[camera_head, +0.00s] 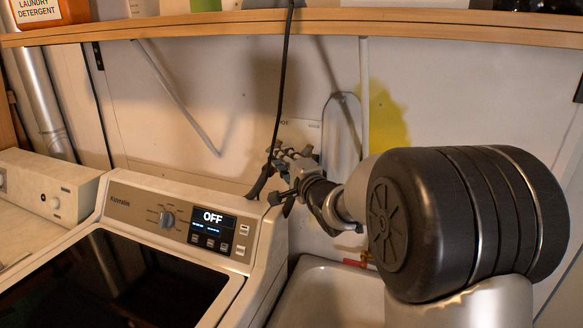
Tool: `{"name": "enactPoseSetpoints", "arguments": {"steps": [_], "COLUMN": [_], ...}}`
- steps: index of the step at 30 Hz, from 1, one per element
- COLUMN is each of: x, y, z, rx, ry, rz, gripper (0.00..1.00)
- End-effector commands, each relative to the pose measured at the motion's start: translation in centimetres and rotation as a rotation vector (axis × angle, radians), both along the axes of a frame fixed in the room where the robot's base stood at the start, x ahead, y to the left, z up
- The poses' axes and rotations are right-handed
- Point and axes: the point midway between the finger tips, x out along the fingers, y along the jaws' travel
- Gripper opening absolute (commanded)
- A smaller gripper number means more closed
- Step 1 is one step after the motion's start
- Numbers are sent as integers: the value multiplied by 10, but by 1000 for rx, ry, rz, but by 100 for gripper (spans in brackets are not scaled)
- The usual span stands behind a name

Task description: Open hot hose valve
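My gripper (284,182) is at the wall just behind the right back corner of the washing machine. My large dark arm joint fills the right side of the view. Grey fittings (288,158) on the wall show beside the gripper, under a small label. They overlap with the gripper in the view, so I cannot tell whether it touches them. The hot hose valve's handle cannot be made out among these parts. Whether the fingers are open or shut cannot be seen clearly.
The washing machine (262,235) has a lit display reading OFF. A sink (330,292) stands to its right, with a small red handle (356,263) above its back edge. A black cable (284,75) hangs down the wall. A wooden shelf (300,26) runs above, holding a detergent container (48,14).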

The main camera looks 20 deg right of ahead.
Motion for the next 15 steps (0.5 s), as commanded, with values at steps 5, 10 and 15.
{"name": "enactPoseSetpoints", "arguments": {"steps": [5,10,15], "x": [-35,-52,-57], "y": [-7,-10,-10], "z": [1,0,0], "rx": [0,0,1], "ry": [-1,-1,0], "rz": [-2,-1,0], "gripper": [17,17,17]}}
